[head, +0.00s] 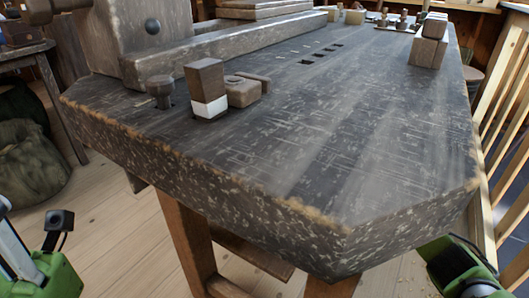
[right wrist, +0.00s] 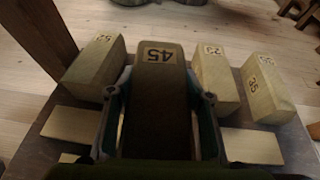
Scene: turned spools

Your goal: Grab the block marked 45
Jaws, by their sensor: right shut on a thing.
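The block marked 45 (right wrist: 158,80) is dark brown with its number on a pale label, in the middle of the right wrist view. My right gripper (right wrist: 159,92) is shut on it, one finger on each side. Paler blocks flank it: one on the left (right wrist: 96,70), its label hard to read, one just right (right wrist: 217,80) with a number in the twenties, and one marked 35 (right wrist: 264,90) farther right. The block's underside is hidden.
The blocks are above a dark surface (right wrist: 30,158) with pale flat pieces (right wrist: 252,146) near the gripper. In the head view a speckled dark workbench (head: 300,150) fills the middle, with a white-banded wooden block (head: 206,85) on it. A slatted wooden piece (head: 500,100) stands at the right.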

